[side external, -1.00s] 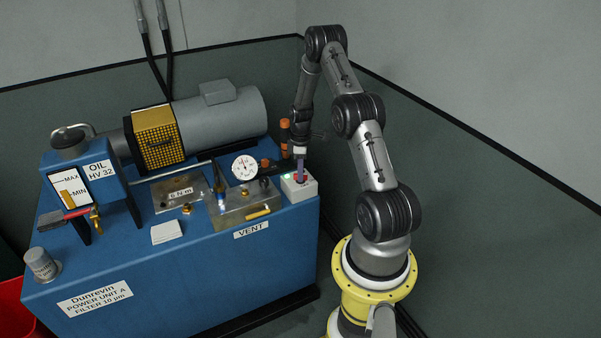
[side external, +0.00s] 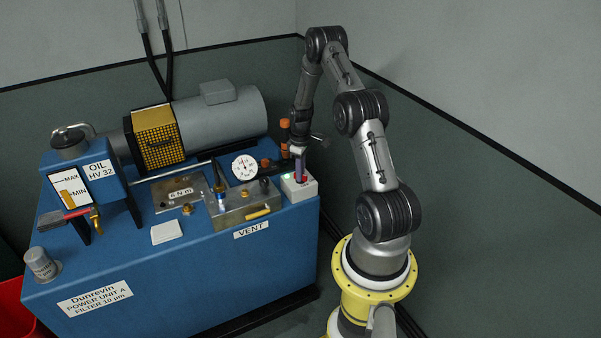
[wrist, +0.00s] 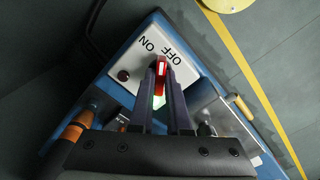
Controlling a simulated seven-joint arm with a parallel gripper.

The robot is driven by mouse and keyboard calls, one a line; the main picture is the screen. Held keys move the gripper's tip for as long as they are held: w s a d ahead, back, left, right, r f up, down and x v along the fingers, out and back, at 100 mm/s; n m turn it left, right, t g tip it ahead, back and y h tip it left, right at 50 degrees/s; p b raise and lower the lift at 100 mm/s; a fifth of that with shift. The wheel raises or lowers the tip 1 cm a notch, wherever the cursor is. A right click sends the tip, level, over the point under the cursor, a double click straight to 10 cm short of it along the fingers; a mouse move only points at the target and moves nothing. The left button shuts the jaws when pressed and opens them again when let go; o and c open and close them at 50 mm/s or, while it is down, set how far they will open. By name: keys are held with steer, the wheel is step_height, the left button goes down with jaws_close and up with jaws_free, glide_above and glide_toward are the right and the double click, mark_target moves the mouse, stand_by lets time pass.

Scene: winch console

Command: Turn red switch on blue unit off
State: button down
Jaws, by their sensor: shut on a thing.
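The blue unit (side external: 215,285) stands left of my arm. A pale switch box (side external: 307,190) sits on its right front corner. The red switch (wrist: 162,67) is on that box, beside the printed words ON and OFF. Its visible end points roughly between the two words, so I cannot tell which setting it is at. My gripper (wrist: 161,78) points down at the box, with its two fingers shut on the red switch, one on each side. In the side view my gripper (side external: 300,175) hides most of the switch.
A dark red lamp (wrist: 123,75) is beside the switch, and a green glow (wrist: 158,101) shows between the fingers. Left of the box are a metal block (side external: 240,207) and a dial gauge (side external: 244,168). Orange-capped fittings (side external: 285,125) stand close behind my gripper.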

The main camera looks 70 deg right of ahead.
steer(key=m, duration=0.4)
steer(key=shift+m, duration=2.2)
steer(key=c, duration=0.9)
jaws_free()
steer(key=shift+r, duration=0.1)
step_height(320, 180, up, 14)
steer(key=shift+f, duration=0.1)
